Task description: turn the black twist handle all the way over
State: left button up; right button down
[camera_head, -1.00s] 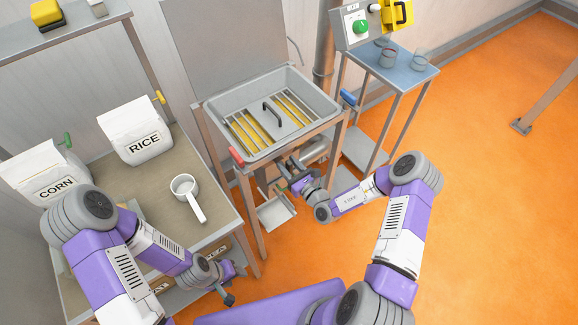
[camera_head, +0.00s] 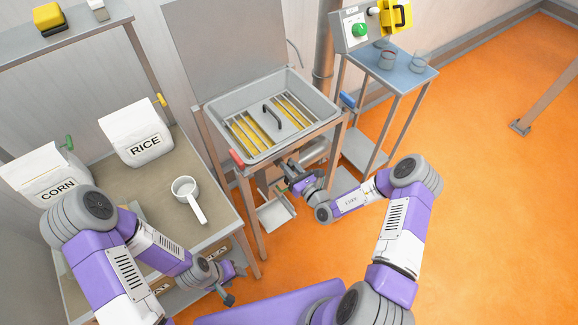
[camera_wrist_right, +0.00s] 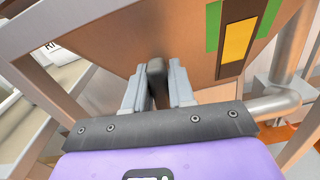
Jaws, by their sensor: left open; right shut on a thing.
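The black twist handle (camera_wrist_right: 156,78) shows in the right wrist view as a dark upright bar between the two grey fingers. My right gripper (camera_wrist_right: 157,86) is shut on it; the fingers hide part of it. In the head view my right gripper (camera_head: 290,172) is under the front of the grey hopper (camera_head: 232,108), and the handle cannot be made out clearly there. My left gripper (camera_head: 238,284) is open and empty, low beside the table at the lower left, well away from the handle.
Green and yellow marks (camera_wrist_right: 234,46) sit on the brown surface beside the handle. A metal pipe (camera_wrist_right: 275,103) and frame legs stand close by. A small tray (camera_head: 275,213) hangs below the hopper. A table (camera_head: 215,225) with a scoop and bags stands left.

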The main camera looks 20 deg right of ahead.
jog(key=m+p, duration=0.1)
jog(key=d+m, duration=0.1)
jog(key=m, duration=0.1)
jog(key=shift+w+f+m+p, duration=0.1)
jog(key=shift+w+m+p, duration=0.1)
jog(key=shift+m+p, duration=0.15)
jog(key=shift+w+d+f+m+p, duration=0.1)
jog(key=shift+d+f+m, duration=0.35)
jog(key=shift+m, duration=1.5)
jog(key=shift+w+d+f+m+p, duration=0.2)
jog(key=shift+f+m, duration=0.4)
jog(key=shift+m, duration=1.35)
jog(key=shift+w+d+f+m+p, duration=0.1)
jog(key=shift+d+f+m, duration=0.35)
jog(key=shift+m, duration=1.5)
jog(key=shift+a+f, duration=0.1)
jog(key=c, duration=1)
grip_release()
jog(key=shift+c, duration=0.2)
jog(key=shift+s, duration=0.1)
jog(key=v, duration=0.7)
jog(key=shift+s+p, duration=0.25)
jog(key=shift+p, duration=0.1)
